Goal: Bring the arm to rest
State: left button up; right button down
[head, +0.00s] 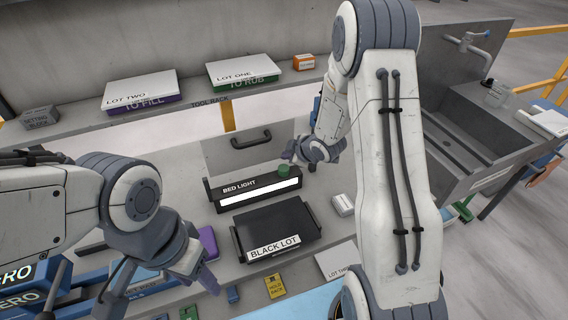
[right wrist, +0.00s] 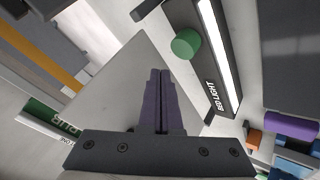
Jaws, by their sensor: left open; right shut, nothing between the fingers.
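My right arm (head: 385,150) rises at the right of the head view and bends over at its top, so its forearm hangs towards the bench. My right gripper (head: 290,158) is shut and empty, above the bench close to the green knob (head: 283,170) of the bed light (head: 250,188). In the right wrist view its purple fingers (right wrist: 160,75) lie together, with the green knob (right wrist: 186,43) ahead and to the right; I see no clear contact. My left gripper (head: 162,288) is open at the lower left, its fingers spread and nothing between them.
The black lot tray (head: 275,232) sits before the bed light. Lot two (head: 140,92) and lot one (head: 240,74) boxes stand on the rear shelf. A sink (head: 470,130) with a tap is at right. Blue bins (head: 30,295) and a purple block (head: 208,240) are near my left gripper.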

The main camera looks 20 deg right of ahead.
dwell(0.3)
jog(key=s+a+r+m+g+h, duration=0.1)
jog(key=s+a+r+g, duration=0.1)
jog(key=s+a+r, duration=0.3)
jog(key=s+a+r+m+g, duration=0.1)
jog(key=s+a+r, duration=0.1)
jog(key=s+a, duration=0.35)
jog(key=s+a+r+m+g, duration=0.1)
jog(key=s+a+r+g, duration=0.1)
jog(key=s, duration=1)
jog(key=s+a+r+m+g+b, duration=0.1)
jog(key=s+a+r+g, duration=0.2)
jog(key=s, duration=0.9)
jog(key=a+g, duration=0.1)
jog(key=a, duration=0.1)
jog(key=shift+s+a+m, duration=0.3)
jog(key=shift+s+a, duration=0.1)
jog(key=shift+r, duration=0.1)
